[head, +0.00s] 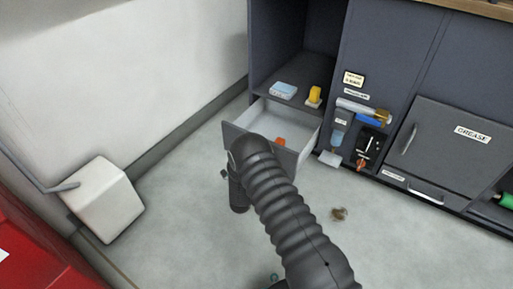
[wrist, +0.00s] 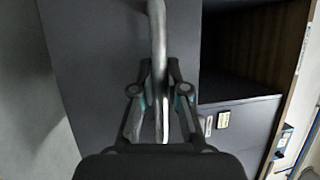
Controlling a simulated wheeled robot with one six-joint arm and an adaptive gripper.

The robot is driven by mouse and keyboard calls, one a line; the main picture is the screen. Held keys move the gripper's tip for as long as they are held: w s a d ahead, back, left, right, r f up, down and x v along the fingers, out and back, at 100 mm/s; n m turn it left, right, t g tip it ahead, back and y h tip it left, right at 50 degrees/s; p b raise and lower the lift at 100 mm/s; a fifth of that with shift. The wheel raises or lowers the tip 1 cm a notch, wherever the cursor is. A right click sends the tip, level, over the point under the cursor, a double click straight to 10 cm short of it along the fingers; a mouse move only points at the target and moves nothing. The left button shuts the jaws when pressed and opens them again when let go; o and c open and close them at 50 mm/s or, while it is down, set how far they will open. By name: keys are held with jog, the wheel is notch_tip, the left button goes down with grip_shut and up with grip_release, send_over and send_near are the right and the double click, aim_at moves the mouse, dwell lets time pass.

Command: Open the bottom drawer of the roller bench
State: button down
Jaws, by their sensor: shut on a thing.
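The bench (head: 388,62) is a dark grey unit. Its low drawer (head: 289,159) at the left stands pulled out from under an open shelf, with light inner walls and an orange thing (head: 280,142) inside. My arm covers part of the drawer front in the head view, and my gripper is hidden there. In the wrist view my gripper (wrist: 160,75) is shut on a pale metal bar handle (wrist: 157,25). The handle runs along a dark grey front panel (wrist: 90,55).
A light blue box (head: 283,90) and a yellow item (head: 314,95) sit on the shelf. A cabinet door labelled GREASE (head: 455,140) is to the right. A small brown object (head: 339,213) lies on the otherwise open floor.

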jog(key=shift+s+a, duration=0.3)
jog(key=shift+s, duration=0.2)
jog(key=c, duration=1.2)
grip_release()
jog(key=v, duration=1.2)
jog(key=shift+d, duration=0.1)
jog(key=shift+w, duration=0.1)
